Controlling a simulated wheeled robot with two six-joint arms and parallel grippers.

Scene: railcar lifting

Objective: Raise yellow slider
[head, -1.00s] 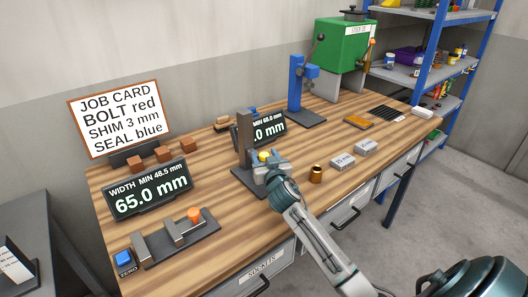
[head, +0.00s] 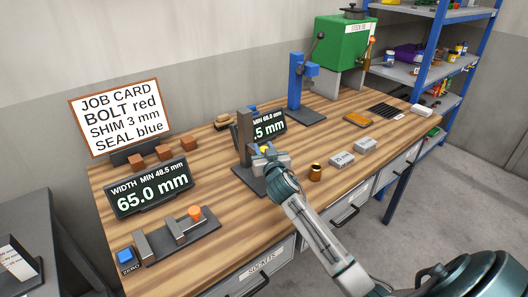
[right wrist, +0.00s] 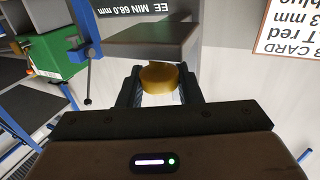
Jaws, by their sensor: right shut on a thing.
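The yellow slider knob (head: 265,149) is on the dark upright gauge post (head: 245,135), which stands on a dark base on the bench. My right gripper (head: 268,160) is at the knob, shut on it. In the right wrist view the yellow knob (right wrist: 160,78) sits between the two dark fingers, below a grey block (right wrist: 152,45). The gauge display (head: 266,126) behind the post is partly hidden and ends in ".5 mm". My left gripper is not in view.
A brass cylinder (head: 315,172) and two grey blocks (head: 342,159) stand right of the gauge. A blue stand (head: 297,85) is behind. A width gauge (head: 176,238) with an orange knob and its 65.0 mm display (head: 148,190) are at left.

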